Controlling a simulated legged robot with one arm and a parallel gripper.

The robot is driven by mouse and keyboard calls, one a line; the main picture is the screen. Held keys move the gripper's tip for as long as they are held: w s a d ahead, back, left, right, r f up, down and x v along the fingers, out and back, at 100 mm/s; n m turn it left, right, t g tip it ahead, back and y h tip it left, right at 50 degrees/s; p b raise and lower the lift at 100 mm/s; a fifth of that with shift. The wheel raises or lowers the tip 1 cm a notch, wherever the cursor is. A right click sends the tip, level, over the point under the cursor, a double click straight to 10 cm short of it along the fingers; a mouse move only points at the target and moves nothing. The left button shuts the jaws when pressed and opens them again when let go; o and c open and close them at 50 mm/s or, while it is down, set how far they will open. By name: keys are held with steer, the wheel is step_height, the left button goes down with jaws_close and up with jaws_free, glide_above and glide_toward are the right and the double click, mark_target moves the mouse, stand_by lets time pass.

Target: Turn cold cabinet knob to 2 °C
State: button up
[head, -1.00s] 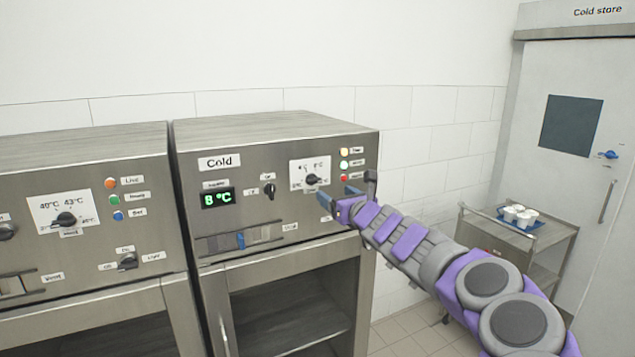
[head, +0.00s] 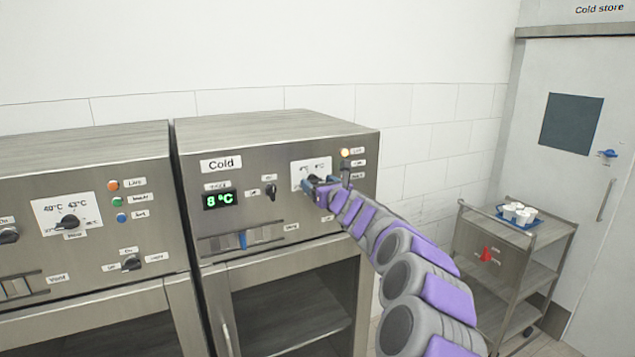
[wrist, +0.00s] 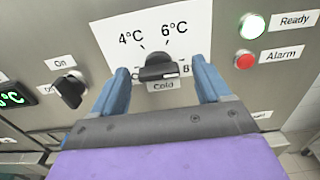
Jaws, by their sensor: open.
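The cold cabinet (head: 275,140) has a green display (head: 217,200) reading 8 °C. Its black temperature knob (wrist: 158,68) sits on a white dial plate (wrist: 150,32) in the wrist view; marks 4 °C, 6 °C and an 8 show, and the 2 °C mark is hidden. My gripper (wrist: 160,80) is open, with one blue finger on each side of the knob; I cannot tell whether they touch it. In the head view my gripper (head: 326,186) covers most of the knob.
A black on/off switch (wrist: 70,90) is left of the dial. A lit Ready lamp (wrist: 250,26) and red Alarm lamp (wrist: 245,60) are to its right. A warm cabinet (head: 85,200) stands at left. A trolley (head: 500,265) with a blue tray of cups stands at right.

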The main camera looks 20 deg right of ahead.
steer(key=shift+w, duration=0.55)
steer(key=shift+a, duration=0.1)
steer(key=c, duration=1)
steer(key=shift+c, duration=0.2)
